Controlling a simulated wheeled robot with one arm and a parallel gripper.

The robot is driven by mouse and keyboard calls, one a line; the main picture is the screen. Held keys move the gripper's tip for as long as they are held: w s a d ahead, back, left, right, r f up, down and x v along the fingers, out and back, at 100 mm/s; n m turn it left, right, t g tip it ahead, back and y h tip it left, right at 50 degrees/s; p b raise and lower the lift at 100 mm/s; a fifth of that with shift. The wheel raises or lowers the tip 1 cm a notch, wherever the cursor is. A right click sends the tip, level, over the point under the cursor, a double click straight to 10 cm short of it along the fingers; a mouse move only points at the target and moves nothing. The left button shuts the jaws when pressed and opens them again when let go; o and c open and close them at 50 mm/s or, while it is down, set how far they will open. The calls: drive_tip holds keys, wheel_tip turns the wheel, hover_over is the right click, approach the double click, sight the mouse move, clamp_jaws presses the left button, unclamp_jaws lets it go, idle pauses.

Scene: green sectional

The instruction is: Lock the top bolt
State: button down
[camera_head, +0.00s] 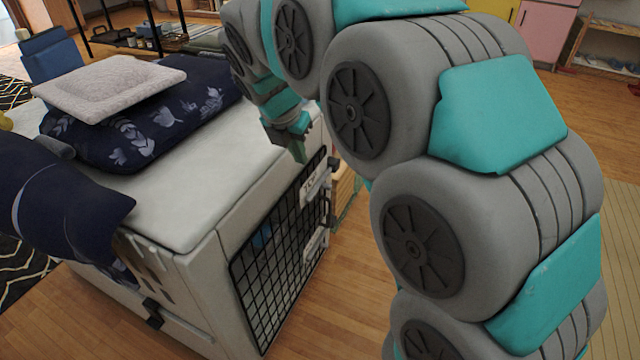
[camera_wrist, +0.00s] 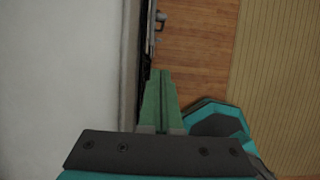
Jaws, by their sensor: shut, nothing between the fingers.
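The white pet crate (camera_head: 190,255) has a black wire grid door (camera_head: 275,260) on its right-hand side. The top bolt (camera_head: 317,183) is a pale plate with a bolt near the door's far edge. A second, lower bolt (camera_head: 316,243) is beneath it. I cannot tell whether the top bolt is slid across. My gripper (camera_head: 298,148) points down by the crate's top front edge, above and slightly left of the top bolt. Its green fingers (camera_wrist: 160,80) are shut and empty in the wrist view. Small metal hardware (camera_wrist: 157,20) shows beyond their tips, beside the crate's edge.
A dark blue patterned cushion (camera_head: 130,125) and a pale grey cushion (camera_head: 110,85) lie on the crate's top. Dark blue fabric (camera_head: 60,210) hangs at its left. Wooden floor (camera_head: 335,310) is open before the door. My arm covers much of the right side.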

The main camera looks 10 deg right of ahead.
sight(327, 184)
drive_tip(key=x, duration=0.7)
drive_tip(key=w+d+r+x, duration=0.1)
drive_tip(key=x, duration=0.6)
drive_tip(key=w+d+x, duration=0.1)
drive_tip(key=x, duration=0.6)
drive_tip(key=shift+w+d+f+b, duration=0.1)
drive_tip(key=shift+w+b, duration=0.25)
drive_tip(key=shift+w+d+r+p, duration=0.2)
drive_tip(key=shift+w+d+p, duration=0.1)
drive_tip(key=shift+w+p, duration=0.3)
drive_tip(key=shift+w+d+p, duration=0.55)
drive_tip(key=shift+w+p, duration=0.15)
drive_tip(key=shift+p, duration=0.05)
drive_tip(key=shift+w+d+f, duration=0.15)
drive_tip(key=shift+w+f, duration=0.05)
